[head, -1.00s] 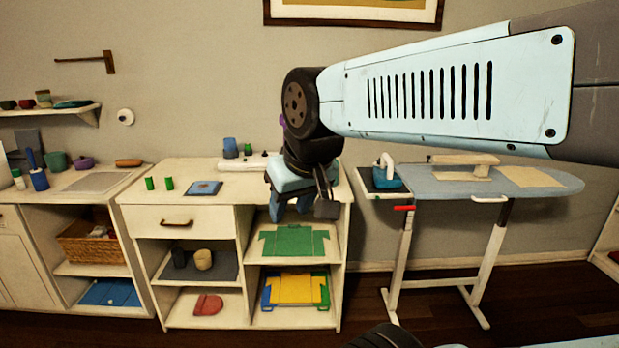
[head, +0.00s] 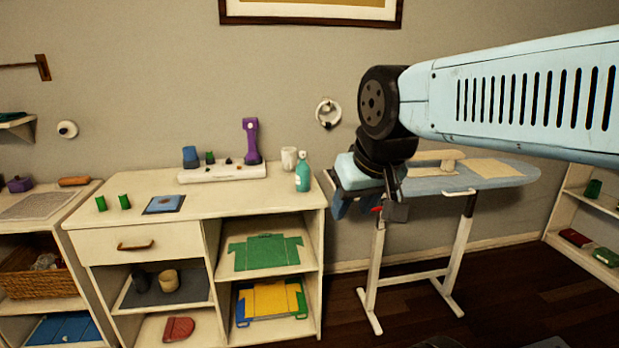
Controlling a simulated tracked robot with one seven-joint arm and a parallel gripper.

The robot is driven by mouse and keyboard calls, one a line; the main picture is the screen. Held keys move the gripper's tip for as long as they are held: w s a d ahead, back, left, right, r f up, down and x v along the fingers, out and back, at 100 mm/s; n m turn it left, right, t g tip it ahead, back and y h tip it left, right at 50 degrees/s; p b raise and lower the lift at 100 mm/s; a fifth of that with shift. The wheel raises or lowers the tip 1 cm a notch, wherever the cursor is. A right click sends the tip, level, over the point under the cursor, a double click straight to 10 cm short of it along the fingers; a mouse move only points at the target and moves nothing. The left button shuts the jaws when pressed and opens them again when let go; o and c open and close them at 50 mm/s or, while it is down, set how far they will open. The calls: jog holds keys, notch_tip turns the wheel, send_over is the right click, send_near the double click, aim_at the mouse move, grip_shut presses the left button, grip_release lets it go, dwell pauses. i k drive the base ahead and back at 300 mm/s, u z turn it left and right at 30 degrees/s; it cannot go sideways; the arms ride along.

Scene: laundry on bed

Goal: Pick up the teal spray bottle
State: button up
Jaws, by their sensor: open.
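The teal spray bottle (head: 303,176) stands upright near the right end of the white cabinet's top, with a pale cap or nozzle. A white cup (head: 289,158) stands just behind it to the left. My gripper (head: 369,210) hangs to the right of the bottle in the picture, in front of the ironing board. It is open, points downward and is apart from the bottle. Its fingertips are only partly clear.
The white cabinet (head: 150,205) also bears a power strip (head: 225,173), a purple upright device (head: 251,141), a blue cup (head: 190,157) and green cylinders (head: 101,204). The ironing board (head: 490,175) stands to the right. Dark floor lies open in front of it.

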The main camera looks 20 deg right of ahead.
aim_at(303, 169)
jog(key=z, duration=0.15)
jog(key=i, duration=1.1)
jog(key=u, duration=0.9)
